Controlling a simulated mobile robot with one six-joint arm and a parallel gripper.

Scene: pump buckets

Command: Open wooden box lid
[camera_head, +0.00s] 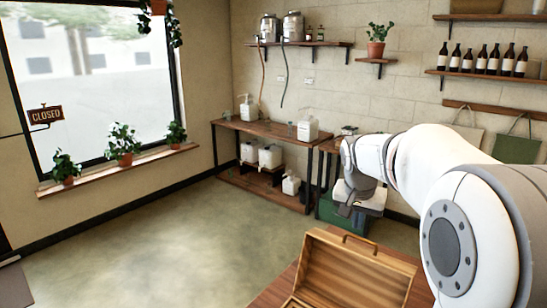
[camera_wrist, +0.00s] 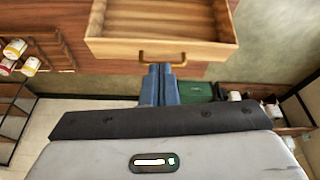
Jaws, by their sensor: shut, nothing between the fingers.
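The wooden box (camera_head: 292,301) stands on a wooden table at the bottom of the head view, partly cut off. Its lid (camera_head: 350,275) is raised and tilted up, with its hollow, rimmed inside facing the head camera. A brass handle (camera_head: 360,241) is on the lid's upper edge. In the wrist view the handle (camera_wrist: 162,63) shows on the rim of the pale wooden lid (camera_wrist: 160,46). My gripper (camera_wrist: 160,70) is shut and empty, its blue fingertips right by the handle; I cannot tell whether they touch it. In the head view my wrist is behind the lid, fingertips not clear.
A green crate (camera_wrist: 194,92) lies beyond my fingers. A wooden bench (camera_head: 265,130) with white pump bottles stands along the back wall. White-labelled jars (camera_wrist: 15,48) are on a rack at left in the wrist view. The floor (camera_head: 150,240) at left is clear.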

